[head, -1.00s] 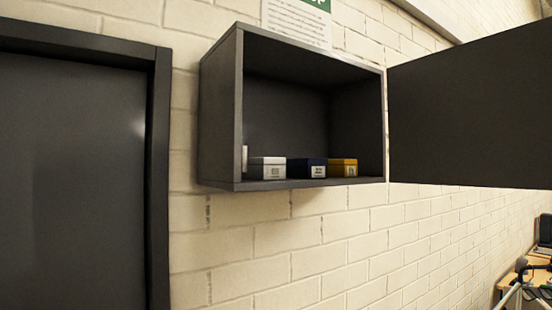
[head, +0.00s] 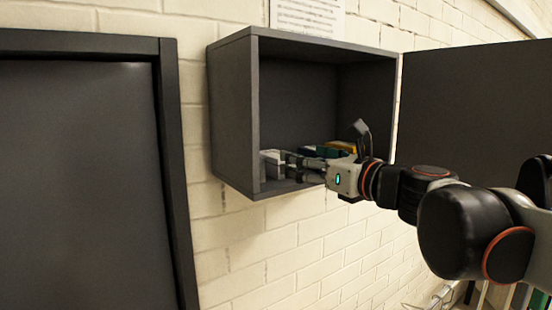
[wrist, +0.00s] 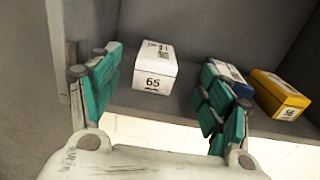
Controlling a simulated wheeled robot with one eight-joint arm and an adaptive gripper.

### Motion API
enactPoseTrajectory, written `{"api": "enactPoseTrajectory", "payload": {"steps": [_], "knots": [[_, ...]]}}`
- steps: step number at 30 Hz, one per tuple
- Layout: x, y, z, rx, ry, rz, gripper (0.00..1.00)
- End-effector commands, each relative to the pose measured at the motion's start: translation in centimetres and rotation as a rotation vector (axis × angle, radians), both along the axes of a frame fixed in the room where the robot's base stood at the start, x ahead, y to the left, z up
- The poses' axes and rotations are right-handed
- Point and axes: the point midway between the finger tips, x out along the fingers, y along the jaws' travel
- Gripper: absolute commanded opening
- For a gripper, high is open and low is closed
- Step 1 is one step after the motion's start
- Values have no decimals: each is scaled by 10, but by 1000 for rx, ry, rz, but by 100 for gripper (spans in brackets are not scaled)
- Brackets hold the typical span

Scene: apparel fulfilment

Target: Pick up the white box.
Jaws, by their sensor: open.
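The white box (wrist: 153,68), marked 65 on its front, sits on the floor of the open wall cabinet. In the head view the white box (head: 271,160) is at the cabinet's left side, partly hidden by my gripper. My gripper (head: 292,166) reaches into the cabinet from the right. In the wrist view my gripper (wrist: 158,76) is open, with its green-padded fingers spread to the left and right of the white box. Gaps show on both sides, and the right finger overlaps the blue box. I cannot tell how deep the fingertips reach alongside the white box.
A blue box (wrist: 236,76) stands close to the right finger, with a yellow box (wrist: 281,94) beyond it. The grey cabinet (head: 232,115) has its left wall near the left finger. Its dark door (head: 470,105) stands open at the right, behind my arm.

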Motion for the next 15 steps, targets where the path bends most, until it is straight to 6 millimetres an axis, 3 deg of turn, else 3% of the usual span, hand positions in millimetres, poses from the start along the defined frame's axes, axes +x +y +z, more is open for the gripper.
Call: {"api": "enactPoseTrajectory", "payload": {"steps": [6,15], "knots": [[31,23,1,-2,0,3,72],[48,35,-1,-4,-1,1,72]]}}
